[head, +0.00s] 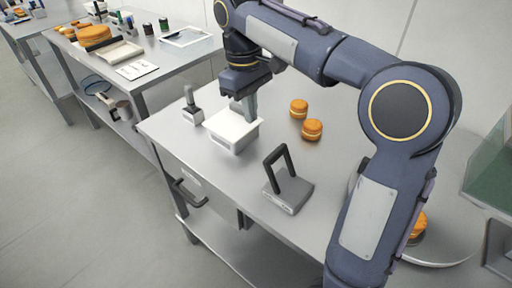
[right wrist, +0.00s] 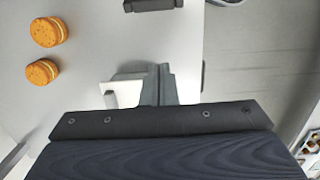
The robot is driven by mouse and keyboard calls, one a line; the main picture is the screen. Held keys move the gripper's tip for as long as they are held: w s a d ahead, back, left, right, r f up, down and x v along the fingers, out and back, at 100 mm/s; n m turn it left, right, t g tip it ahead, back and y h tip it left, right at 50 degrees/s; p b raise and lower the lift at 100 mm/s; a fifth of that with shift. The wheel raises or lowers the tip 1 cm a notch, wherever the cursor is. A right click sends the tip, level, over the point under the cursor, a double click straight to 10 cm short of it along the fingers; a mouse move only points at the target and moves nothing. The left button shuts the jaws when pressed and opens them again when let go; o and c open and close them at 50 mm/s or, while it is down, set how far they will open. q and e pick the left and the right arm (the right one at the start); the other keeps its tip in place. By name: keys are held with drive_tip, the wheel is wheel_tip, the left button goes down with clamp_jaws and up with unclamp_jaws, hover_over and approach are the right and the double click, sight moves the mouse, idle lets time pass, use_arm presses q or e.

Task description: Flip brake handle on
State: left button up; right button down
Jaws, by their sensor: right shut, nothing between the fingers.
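A dark loop-shaped handle (head: 274,155), which looks like the brake handle, stands raised and slightly tilted on a grey base (head: 290,194) on the near part of the steel table. A dark bar (right wrist: 152,5) at the top edge of the right wrist view looks like part of it. My right gripper (head: 249,114) points down at the white box (head: 231,131), beyond the handle and apart from it. Its fingers (right wrist: 158,88) are shut and empty. The box is partly hidden behind them in the right wrist view (right wrist: 123,89). My left gripper is not in view.
Two orange macarons (head: 299,108) (head: 312,129) lie right of the box. A drawer handle (head: 188,194) juts from the table's side. Table around the looped handle is clear.

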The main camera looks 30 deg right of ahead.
drive_tip(key=s+d+f+b, duration=0.1)
drive_tip(key=s+f, duration=0.3)
drive_tip(key=f, duration=0.4)
drive_tip(key=shift+s+d+f, duration=0.15)
drive_tip(key=shift+d, duration=0.25)
idle(0.5)
